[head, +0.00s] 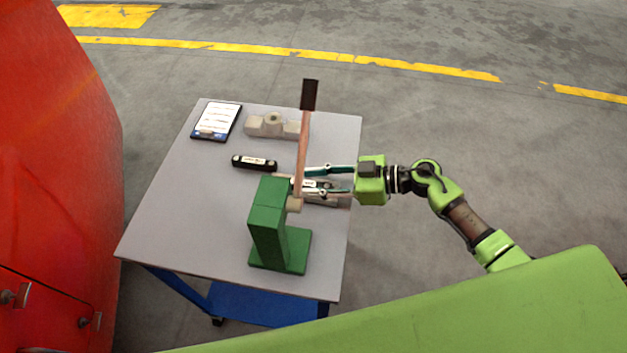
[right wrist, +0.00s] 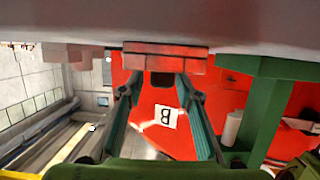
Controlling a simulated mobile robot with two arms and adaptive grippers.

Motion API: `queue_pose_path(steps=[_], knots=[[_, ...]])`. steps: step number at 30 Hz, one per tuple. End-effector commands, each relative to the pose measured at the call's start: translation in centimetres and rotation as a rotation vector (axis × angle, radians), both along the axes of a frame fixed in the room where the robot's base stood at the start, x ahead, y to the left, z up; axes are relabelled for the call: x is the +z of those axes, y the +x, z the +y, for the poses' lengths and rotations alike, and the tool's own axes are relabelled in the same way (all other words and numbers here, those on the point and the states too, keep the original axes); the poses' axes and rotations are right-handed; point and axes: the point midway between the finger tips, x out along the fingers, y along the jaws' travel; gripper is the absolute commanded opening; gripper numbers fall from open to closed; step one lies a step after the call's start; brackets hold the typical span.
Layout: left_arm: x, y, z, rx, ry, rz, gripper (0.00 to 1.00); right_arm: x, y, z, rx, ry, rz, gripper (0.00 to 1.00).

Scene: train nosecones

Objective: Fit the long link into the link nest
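A short black bar with a pale label (head: 253,162) lies flat mid-table; it may be the long link, but I cannot be sure. A pale grey piece (head: 322,198), perhaps the link nest, is partly hidden under my right gripper near the table's right edge. My right gripper (head: 308,179) reaches in from the right with its teal fingers apart. I see nothing clamped between them. In the right wrist view, a reddish-brown block (right wrist: 165,57) lies across just beyond the fingertips (right wrist: 160,80); whether they touch is unclear. My left gripper is not in view.
A green stand (head: 268,225) is at the table's near side. A brown bar with a dark end (head: 303,140) rises beside it, crossing the fingertips. A beige block (head: 262,126) and clipboard (head: 216,118) lie farther back. The table's left front (head: 190,220) is clear.

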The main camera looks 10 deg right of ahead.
Motion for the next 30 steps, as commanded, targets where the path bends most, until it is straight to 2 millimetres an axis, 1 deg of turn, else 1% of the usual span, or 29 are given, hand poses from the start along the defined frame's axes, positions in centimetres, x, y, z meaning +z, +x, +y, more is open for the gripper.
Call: queue_pose_path(steps=[5, 12, 18, 24, 30], knots=[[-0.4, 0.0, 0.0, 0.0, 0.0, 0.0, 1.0, 0.4, -0.7, -1.9, -0.002, -0.004, 0.0, 0.32], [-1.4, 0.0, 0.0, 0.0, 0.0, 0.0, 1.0, 1.7, -2.7, -6.4, -0.001, -0.007, 0.002, 0.32], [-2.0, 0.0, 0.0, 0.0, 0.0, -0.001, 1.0, 2.9, -3.9, -9.3, 0.0, -0.004, 0.003, 0.32], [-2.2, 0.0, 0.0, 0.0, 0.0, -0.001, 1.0, 3.5, -4.4, -10.5, 0.001, -0.001, 0.001, 0.32], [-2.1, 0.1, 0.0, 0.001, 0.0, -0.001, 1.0, 3.7, -4.4, -10.6, 0.0, 0.001, 0.0, 0.32]])
